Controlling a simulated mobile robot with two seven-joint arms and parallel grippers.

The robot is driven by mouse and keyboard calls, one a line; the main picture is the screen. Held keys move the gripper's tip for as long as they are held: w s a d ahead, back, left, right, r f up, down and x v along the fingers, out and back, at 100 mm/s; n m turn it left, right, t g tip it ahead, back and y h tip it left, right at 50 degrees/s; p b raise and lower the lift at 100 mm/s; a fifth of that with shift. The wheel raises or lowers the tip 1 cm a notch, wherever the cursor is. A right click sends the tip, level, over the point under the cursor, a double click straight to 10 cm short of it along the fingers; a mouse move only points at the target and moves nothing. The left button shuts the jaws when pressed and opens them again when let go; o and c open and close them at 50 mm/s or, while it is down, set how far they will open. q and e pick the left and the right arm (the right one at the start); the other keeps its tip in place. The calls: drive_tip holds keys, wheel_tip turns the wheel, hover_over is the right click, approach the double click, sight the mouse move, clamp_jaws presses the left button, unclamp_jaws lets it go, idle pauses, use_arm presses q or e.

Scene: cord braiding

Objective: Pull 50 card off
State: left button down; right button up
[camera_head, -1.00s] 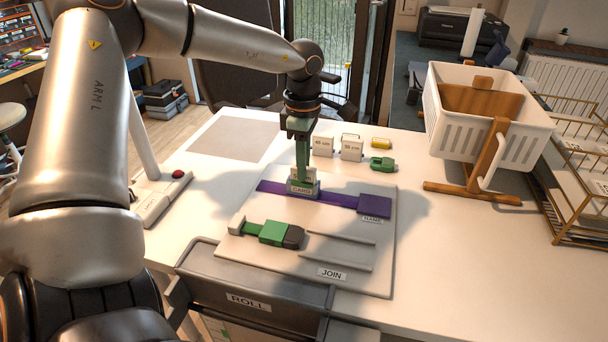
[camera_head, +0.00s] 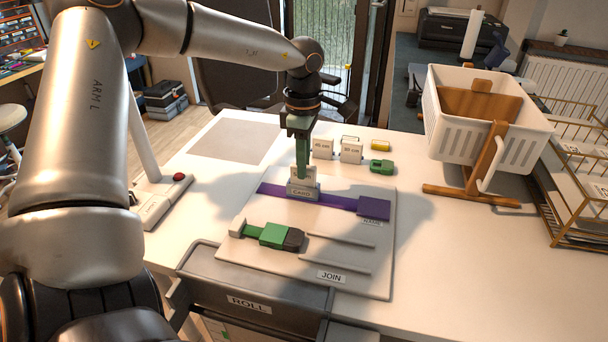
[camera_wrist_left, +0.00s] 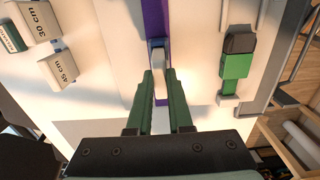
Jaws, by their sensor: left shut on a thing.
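My left gripper (camera_head: 303,176) points straight down with its green fingers over the grey block labelled CARD (camera_head: 303,190), on the purple strip (camera_head: 335,199). The fingers are shut on a pale card (camera_head: 296,172) standing at that block. In the left wrist view the pale card (camera_wrist_left: 160,82) lies between the fingertips of the gripper (camera_wrist_left: 160,92). Its number cannot be read, and I cannot tell whether it is still seated in the block. My right gripper is not in view.
Cards marked 45 cm (camera_head: 322,148) and 30 cm (camera_head: 351,151) stand behind the board (camera_head: 375,270). A green piece (camera_head: 382,165) and yellow piece (camera_head: 381,146) lie beside them. A green connector (camera_head: 275,235) lies in front. A white basket (camera_head: 450,120) stands right. The table's right front is clear.

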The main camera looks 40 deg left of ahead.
use_arm(q)
drive_tip(key=shift+r+p, duration=1.55)
drive_tip(key=shift+r, duration=1)
drive_tip(key=shift+f, duration=0.1)
